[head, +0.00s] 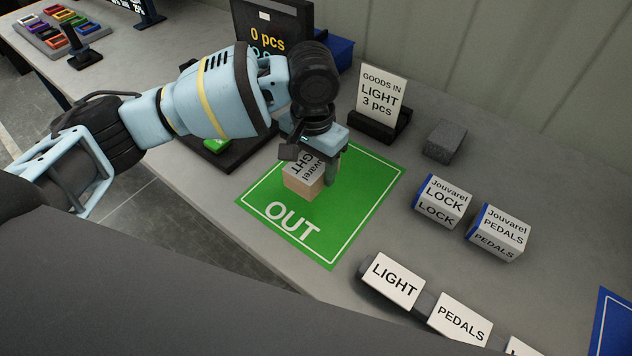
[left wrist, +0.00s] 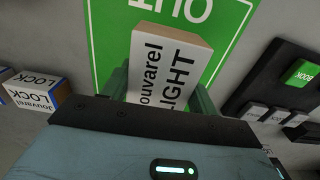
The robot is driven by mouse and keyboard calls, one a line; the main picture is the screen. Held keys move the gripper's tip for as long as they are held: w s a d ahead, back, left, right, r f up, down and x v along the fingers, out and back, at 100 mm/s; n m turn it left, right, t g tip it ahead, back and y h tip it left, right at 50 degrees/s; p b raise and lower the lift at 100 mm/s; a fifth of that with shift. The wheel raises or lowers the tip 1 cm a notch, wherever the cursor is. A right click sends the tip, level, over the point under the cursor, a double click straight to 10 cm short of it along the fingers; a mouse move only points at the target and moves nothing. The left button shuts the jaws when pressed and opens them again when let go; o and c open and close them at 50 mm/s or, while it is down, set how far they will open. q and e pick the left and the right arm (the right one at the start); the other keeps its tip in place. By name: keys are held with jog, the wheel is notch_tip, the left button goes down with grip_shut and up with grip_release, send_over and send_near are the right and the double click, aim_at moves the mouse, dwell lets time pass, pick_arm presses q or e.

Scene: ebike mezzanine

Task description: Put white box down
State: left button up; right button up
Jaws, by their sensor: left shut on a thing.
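The white box, with a label reading "Jouvarel LIGHT" and a tan cardboard side (head: 300,183), is over the green OUT mat (head: 345,222) in the head view. My left gripper (head: 318,172) is shut on the box, its fingers on either side. In the left wrist view the box (left wrist: 163,65) stands between the two green fingers (left wrist: 162,90), with the green mat (left wrist: 105,25) behind it. I cannot tell whether its underside touches the mat. My right gripper is not in view.
A LOCK box (head: 442,202) and a PEDALS box (head: 497,233) stand right of the mat. A grey block (head: 443,141) and a "GOODS IN LIGHT 3 pcs" sign (head: 380,98) are behind. LIGHT (head: 394,280) and PEDALS (head: 459,318) labels line the front. The mat's front part is clear.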

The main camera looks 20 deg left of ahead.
pick_arm(q)
jog(key=shift+f, duration=0.65)
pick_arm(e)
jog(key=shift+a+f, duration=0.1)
pick_arm(q)
notch_tip(320, 180, down, 5)
jog(key=shift+r+b, duration=0.1)
jog(key=shift+b, duration=0.2)
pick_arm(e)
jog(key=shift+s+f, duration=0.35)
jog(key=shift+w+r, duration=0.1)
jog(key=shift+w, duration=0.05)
pick_arm(q)
jog(key=o, duration=1.2)
